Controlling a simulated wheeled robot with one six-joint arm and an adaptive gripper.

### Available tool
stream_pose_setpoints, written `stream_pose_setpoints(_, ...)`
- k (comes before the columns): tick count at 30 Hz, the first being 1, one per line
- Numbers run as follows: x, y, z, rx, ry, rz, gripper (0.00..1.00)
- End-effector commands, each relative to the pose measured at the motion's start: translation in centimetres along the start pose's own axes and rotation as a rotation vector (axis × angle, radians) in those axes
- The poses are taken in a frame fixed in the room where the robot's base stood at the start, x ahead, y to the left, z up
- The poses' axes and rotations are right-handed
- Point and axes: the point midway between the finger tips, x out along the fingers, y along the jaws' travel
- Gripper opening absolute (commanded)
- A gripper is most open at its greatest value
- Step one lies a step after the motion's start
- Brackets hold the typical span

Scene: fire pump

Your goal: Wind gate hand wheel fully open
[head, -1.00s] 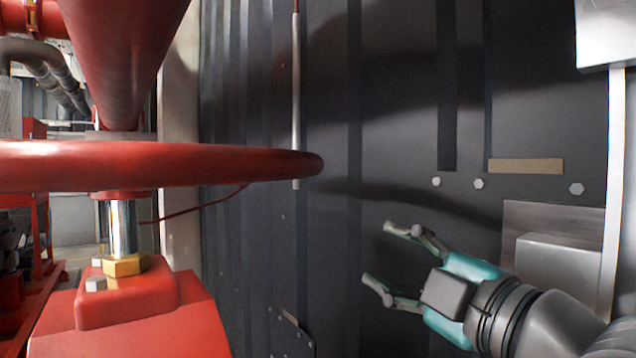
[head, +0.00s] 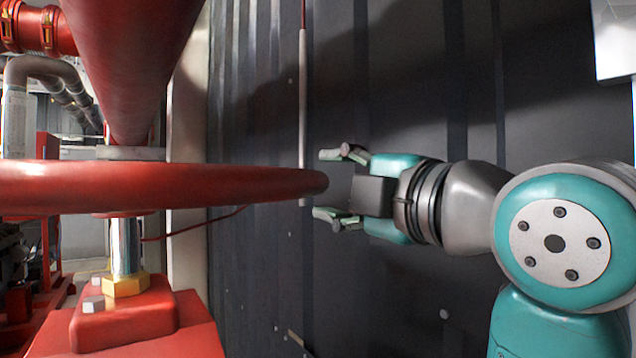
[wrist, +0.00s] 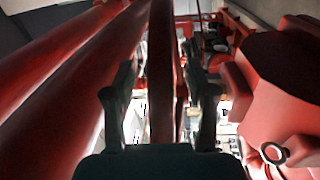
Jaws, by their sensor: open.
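The red gate hand wheel (head: 160,186) shows edge-on in the head view, its rim reaching to mid picture. It sits on a bright metal stem (head: 126,246) with a brass nut (head: 125,285) above a red valve body (head: 140,318). My gripper (head: 330,184) is open at the rim's right end, one finger above the rim's level and one below. In the wrist view the wheel rim (wrist: 162,75) runs between the two open fingers (wrist: 162,100), with a gap at the right finger. Contact cannot be told.
A thick red pipe (head: 130,60) runs above the wheel. A thin red cable (head: 205,222) hangs below it. A dark ribbed wall (head: 400,80) with a thin pale vertical pipe (head: 303,90) stands behind. In the wrist view, a red body with a metal ring (wrist: 274,153) lies at right.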

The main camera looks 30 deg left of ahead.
Motion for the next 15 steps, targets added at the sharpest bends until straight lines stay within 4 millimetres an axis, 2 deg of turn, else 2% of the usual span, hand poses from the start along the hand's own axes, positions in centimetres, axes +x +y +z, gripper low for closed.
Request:
stream_pose_setpoints(1,0.9,-0.1,-0.1,0.002,0.002,-0.002,0.56)
stream_pose_setpoints(6,2.8,0.0,0.0,0.001,0.001,-0.002,0.56)
stream_pose_setpoints(15,3.7,0.0,0.0,0.000,0.000,0.000,0.56)
